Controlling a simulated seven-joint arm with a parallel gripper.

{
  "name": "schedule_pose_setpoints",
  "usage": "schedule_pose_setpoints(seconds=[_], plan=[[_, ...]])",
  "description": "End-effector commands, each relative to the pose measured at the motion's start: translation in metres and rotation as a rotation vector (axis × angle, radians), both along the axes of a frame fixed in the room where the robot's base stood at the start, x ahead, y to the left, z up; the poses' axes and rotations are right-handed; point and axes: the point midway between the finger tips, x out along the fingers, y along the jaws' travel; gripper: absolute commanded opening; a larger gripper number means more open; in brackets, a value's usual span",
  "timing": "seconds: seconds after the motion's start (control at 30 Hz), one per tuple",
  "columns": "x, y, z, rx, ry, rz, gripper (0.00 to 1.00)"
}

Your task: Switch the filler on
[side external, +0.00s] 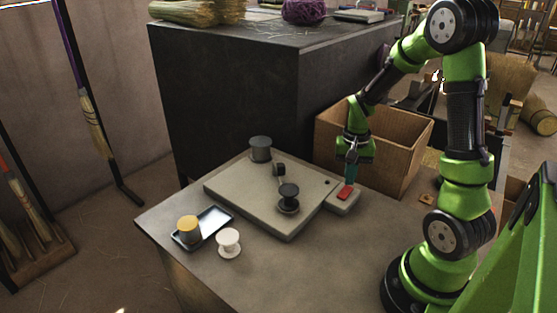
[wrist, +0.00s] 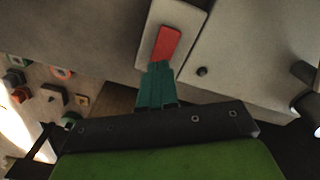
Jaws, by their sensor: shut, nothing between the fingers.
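The filler is a flat pale grey plate (side external: 247,197) on the table, carrying dark spools (side external: 289,194) and a grey cylinder (side external: 260,149). At its right end is a small pale switch box (side external: 338,204) with a red rocker switch (side external: 346,193). In the wrist view the red switch (wrist: 166,43) lies just beyond the fingertips. My gripper (side external: 350,182) has teal fingers, shut and empty, pointing down at the switch. The fingertips (wrist: 157,66) overlap the near end of the switch in the picture; I cannot tell whether they touch it.
An open cardboard box (side external: 405,160) stands close behind my gripper. A dark tray (side external: 216,224) with a yellow-topped spool (side external: 188,228) and a white spool (side external: 229,242) sit at the front left. A dark cabinet (side external: 225,95) rises behind. The table's front right is clear.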

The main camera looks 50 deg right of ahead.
Motion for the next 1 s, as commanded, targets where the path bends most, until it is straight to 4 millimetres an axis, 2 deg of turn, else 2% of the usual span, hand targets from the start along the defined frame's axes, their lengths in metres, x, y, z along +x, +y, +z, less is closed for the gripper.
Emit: schedule_pose_setpoints(seconds=[1.0], plan=[[0.0, 0.0, -0.014, 0.001, 0.001, 0.0, 0.0]])
